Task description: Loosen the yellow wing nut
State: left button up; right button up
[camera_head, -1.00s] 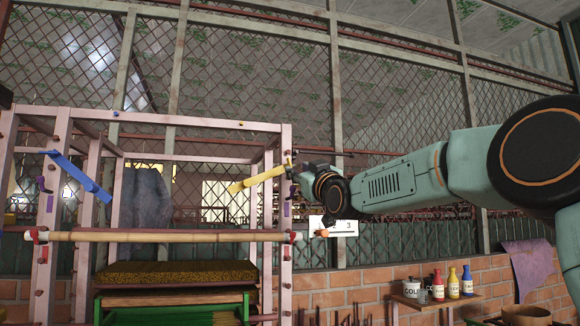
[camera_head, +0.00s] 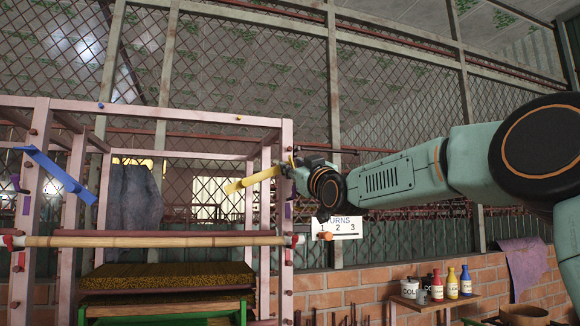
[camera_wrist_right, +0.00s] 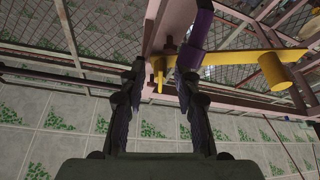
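The yellow wing nut (camera_head: 252,180) shows as a long yellow bar at the upper right post of the pink frame, tilted with its left end lower. My right gripper (camera_head: 291,166) is at its right end, by the post. In the right wrist view the yellow wing nut (camera_wrist_right: 235,60) runs right to a round yellow knob. A short yellow tab hangs between the fingertips of my right gripper (camera_wrist_right: 161,72). The fingers are apart, with a gap visible on both sides of the tab. Contact with the tab cannot be told. My left gripper is not in view.
The pink post (camera_head: 286,220) has a purple piece (camera_wrist_right: 199,32) near the fingers. A blue bar (camera_head: 57,175) is on the left post. A bamboo pole (camera_head: 150,241) crosses the frame. A sign marked 1, 2, 3 (camera_head: 340,228) hangs below my right wrist. Bottles (camera_head: 452,284) stand on a shelf.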

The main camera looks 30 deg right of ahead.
jog(key=shift+w, duration=0.2)
jog(key=shift+a+r, duration=0.15)
jog(key=shift+s+r, duration=0.1)
jog(key=shift+s, duration=0.2)
jog(key=shift+c, duration=0.3)
jog(key=shift+s+r, duration=0.1)
jog(key=shift+s, duration=0.25)
jog(key=c, duration=0.3)
jog(key=shift+w, duration=0.25)
grip_shut()
